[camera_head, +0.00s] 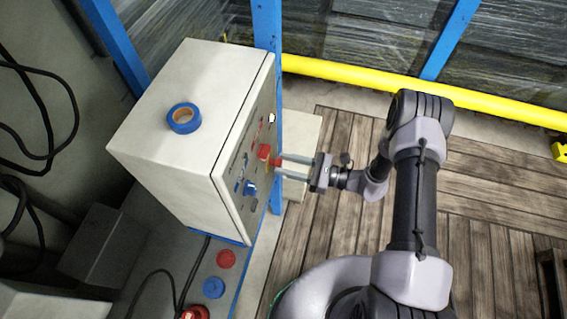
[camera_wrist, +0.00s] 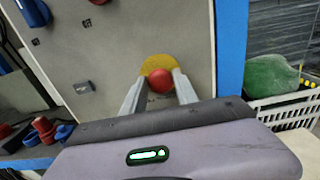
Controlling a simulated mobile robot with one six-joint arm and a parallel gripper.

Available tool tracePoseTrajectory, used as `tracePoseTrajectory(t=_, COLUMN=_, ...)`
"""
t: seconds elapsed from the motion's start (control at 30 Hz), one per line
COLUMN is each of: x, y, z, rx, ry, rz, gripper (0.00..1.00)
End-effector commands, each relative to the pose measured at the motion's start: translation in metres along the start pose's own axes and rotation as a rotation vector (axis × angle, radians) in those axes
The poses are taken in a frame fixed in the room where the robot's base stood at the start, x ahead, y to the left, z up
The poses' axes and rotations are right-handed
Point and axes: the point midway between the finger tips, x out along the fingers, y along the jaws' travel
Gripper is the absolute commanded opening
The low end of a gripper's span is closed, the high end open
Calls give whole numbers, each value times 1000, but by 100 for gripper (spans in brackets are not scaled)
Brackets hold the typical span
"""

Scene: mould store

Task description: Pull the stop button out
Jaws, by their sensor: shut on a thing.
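The stop button (camera_wrist: 160,82) is a round red head in front of a yellow disc (camera_wrist: 158,64) on the cream cabinet's front panel. In the head view, the red button (camera_head: 276,161) shows at the ends of my fingers. My gripper (camera_head: 281,166) reaches the panel from the right, with its fingers roughly level. In the wrist view, my gripper (camera_wrist: 160,77) has one finger on each side of the red head and is shut on it. The fingers hide parts of the button's sides. I cannot tell how far the button stands out.
A blue knob (camera_head: 250,188) and a red control (camera_head: 264,151) sit close by on the cabinet (camera_head: 190,95). A blue tape roll (camera_head: 184,117) lies on top. Loose red and blue caps (camera_head: 214,287) lie below. A blue post (camera_head: 267,25) stands behind. Wooden decking (camera_head: 465,185) spreads to the right.

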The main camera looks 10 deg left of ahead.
Motion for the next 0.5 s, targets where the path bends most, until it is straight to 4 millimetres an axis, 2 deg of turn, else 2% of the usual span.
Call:
tracePoseTrajectory(t=0.13, x=0, y=1, z=-1, rx=0, ry=2, rz=1, gripper=0)
tracePoseTrajectory(t=0.17, x=0, y=1, z=-1, rx=0, ry=2, rz=1, gripper=39)
tracePoseTrajectory(t=0.23, x=0, y=1, z=-1, rx=0, ry=2, rz=1, gripper=53)
tracePoseTrajectory(t=0.27, x=0, y=1, z=-1, rx=0, ry=1, rz=0, gripper=56)
tracePoseTrajectory(t=0.5, x=0, y=0, z=0, rx=0, ry=1, rz=0, gripper=56)
